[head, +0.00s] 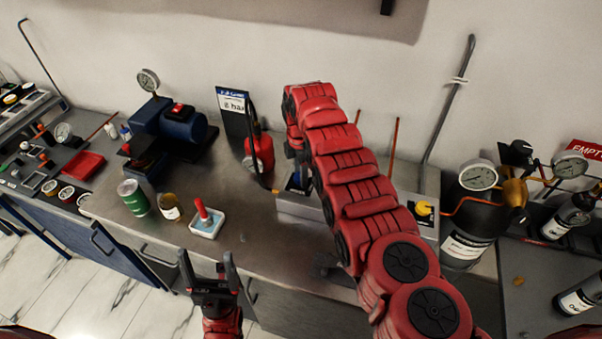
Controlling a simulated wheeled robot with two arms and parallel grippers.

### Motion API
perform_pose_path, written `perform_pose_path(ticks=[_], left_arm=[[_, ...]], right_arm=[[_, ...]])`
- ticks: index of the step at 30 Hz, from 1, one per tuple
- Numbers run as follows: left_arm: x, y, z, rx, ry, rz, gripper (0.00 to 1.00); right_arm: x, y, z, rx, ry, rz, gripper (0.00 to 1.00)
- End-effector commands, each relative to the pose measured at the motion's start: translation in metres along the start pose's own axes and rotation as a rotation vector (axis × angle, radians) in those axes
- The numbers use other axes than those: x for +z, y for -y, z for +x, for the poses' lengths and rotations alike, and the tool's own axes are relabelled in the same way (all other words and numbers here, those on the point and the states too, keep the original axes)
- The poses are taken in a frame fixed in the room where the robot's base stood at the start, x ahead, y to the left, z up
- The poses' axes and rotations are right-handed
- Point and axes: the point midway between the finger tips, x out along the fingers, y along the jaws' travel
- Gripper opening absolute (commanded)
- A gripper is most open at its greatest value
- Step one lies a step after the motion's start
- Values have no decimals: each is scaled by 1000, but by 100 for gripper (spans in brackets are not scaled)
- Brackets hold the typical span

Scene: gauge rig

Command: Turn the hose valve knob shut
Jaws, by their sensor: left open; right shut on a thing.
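My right arm reaches across the bench, and its gripper (294,158) points down at the left end of a grey rig block (290,208). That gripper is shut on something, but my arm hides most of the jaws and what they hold. A blue part (296,181) shows just below it. I cannot make out the hose valve knob for certain. A black hose (253,130) comes down to the left of this gripper. A yellow knob (424,208) sits at the block's right end. My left gripper (206,262) is open and empty in front of the bench edge.
A red-handled tool on a white tray (207,223), a brown jar (171,207) and a green can (133,197) stand on the bench's left part. A blue pump (170,128) is behind them. A black cylinder (465,232) with gauges stands right of the block.

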Motion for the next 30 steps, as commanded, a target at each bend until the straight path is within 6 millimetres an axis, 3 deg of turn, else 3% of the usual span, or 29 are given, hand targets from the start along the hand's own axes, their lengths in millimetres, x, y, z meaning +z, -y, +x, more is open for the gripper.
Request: perform_pose_path(ticks=[30], left_arm=[[15, -4, -88, 0, 0, 0, 80]], right_arm=[[0, 0, 3, -1, 0, 930, 0]])
